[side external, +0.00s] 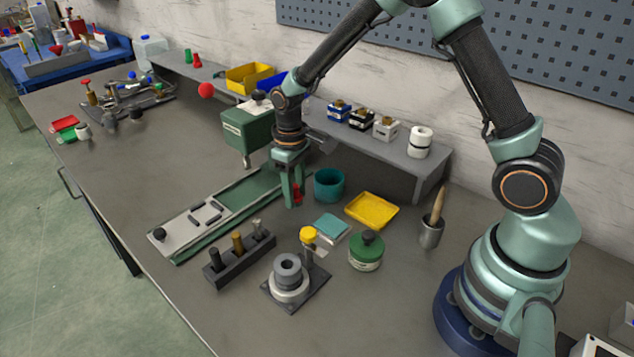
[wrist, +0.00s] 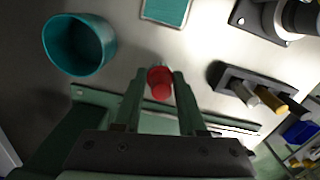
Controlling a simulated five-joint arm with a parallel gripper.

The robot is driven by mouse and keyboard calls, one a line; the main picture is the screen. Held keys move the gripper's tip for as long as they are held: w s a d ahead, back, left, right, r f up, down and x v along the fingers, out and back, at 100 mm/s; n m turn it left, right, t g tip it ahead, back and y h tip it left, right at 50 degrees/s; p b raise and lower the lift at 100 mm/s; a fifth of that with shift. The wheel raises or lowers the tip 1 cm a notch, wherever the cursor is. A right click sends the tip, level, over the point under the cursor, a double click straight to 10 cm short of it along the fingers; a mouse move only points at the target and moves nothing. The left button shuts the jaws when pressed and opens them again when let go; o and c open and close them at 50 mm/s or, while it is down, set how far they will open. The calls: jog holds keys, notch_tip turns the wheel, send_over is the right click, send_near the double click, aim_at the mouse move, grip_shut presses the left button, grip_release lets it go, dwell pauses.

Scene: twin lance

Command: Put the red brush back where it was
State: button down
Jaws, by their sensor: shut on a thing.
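My gripper (side external: 293,188) points down over the middle of the bench, its fingers shut on the red brush (side external: 298,194). In the wrist view the gripper (wrist: 158,80) has one finger on each side of the red brush (wrist: 160,83), which is seen end-on. Its lower end is hard to make out, so I cannot tell whether it touches the bench. A teal cup (side external: 329,184) stands just right of the gripper. A dark rack (side external: 240,262) holding black, brass and grey pieces stands in front of it.
The green and grey slide plate (side external: 210,218) lies left of the gripper, with a green box (side external: 247,133) behind. A teal pad (side external: 331,228), yellow tray (side external: 372,210), green-lidded jar (side external: 366,251) and round fixture (side external: 289,280) stand to the right and front. The bench's left middle is clear.

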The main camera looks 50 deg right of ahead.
aim_at(296, 203)
jog(key=shift+f, duration=1.7)
jog(key=shift+c, duration=2.4)
grip_release()
jog(key=shift+f, duration=0.1)
jog(key=r, duration=1.2)
jog(key=shift+w+d+r, duration=0.15)
jog(key=shift+d+r, duration=0.05)
jog(key=shift+d, duration=0.1)
jog(key=s+d+r+m+t, duration=0.1)
jog(key=s+r+t, duration=0.5)
jog(key=s+r, duration=0.6)
jog(key=shift+s+d+m, duration=0.4)
jog(key=shift+s+m, duration=0.1)
jog(key=shift+s, duration=0.65)
